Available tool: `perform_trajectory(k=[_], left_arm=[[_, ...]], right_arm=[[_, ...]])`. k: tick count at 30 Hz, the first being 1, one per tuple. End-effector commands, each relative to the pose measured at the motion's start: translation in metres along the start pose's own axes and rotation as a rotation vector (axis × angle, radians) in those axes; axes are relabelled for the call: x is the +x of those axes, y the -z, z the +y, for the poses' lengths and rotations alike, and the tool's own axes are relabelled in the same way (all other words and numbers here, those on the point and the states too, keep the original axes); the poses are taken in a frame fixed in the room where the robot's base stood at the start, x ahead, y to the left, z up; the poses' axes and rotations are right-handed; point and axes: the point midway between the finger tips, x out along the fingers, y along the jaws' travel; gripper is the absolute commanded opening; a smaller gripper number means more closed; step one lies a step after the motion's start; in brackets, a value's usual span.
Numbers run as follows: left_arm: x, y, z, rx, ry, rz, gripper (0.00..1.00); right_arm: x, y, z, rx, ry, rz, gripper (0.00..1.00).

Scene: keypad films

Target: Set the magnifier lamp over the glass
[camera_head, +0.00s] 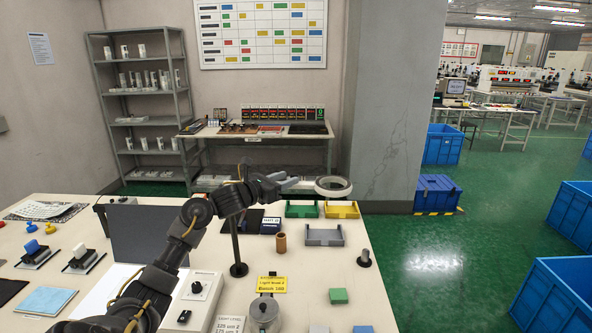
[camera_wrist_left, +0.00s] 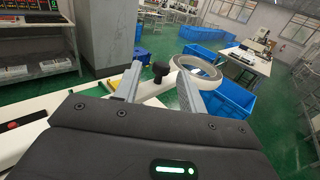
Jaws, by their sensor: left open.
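The magnifier lamp shows as a pale round ring head (camera_head: 333,194) at the far side of the table. Its dark post and round base (camera_head: 238,269) appear to stand in front of my left arm. My left gripper (camera_head: 287,183) is just left of the ring, its fingers apart. In the left wrist view, the lamp ring (camera_wrist_left: 216,75) is beyond the right fingertip, and a black knob (camera_wrist_left: 160,70) shows between the open fingers (camera_wrist_left: 160,82). I cannot tell whether they touch. A bright white flat panel (camera_head: 103,291), possibly the glass, lies at left, partly behind my arm. My right gripper is not in view.
A dark upright panel (camera_head: 148,232) stands behind the white panel. Blue crates stand on the floor at right.

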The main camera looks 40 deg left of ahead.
Motion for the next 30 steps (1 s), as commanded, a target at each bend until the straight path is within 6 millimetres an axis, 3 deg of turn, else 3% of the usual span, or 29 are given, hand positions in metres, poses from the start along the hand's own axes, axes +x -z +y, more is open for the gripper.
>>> perform_trajectory(k=[3,6,15,20,30], left_arm=[[0.021,-0.005,-0.001,-0.004,0.001,-0.002,0.41],[0.034,-0.003,0.0,-0.004,0.0,-0.001,0.41],[0.047,0.0,-0.002,0.0,0.003,0.001,0.41],[0.046,0.0,-0.002,0.001,0.002,0.001,0.41],[0.046,0.0,-0.002,0.001,0.002,0.001,0.0]], right_arm=[[-0.012,0.031,0.006,0.0,-0.006,0.043,0.36],[-0.017,0.041,0.007,-0.001,-0.008,0.058,0.36],[-0.02,0.014,0.003,-0.001,-0.003,0.02,0.36],[-0.02,0.012,0.003,-0.001,-0.003,0.016,0.36],[-0.019,0.021,0.004,-0.001,-0.005,0.029,0.36]])
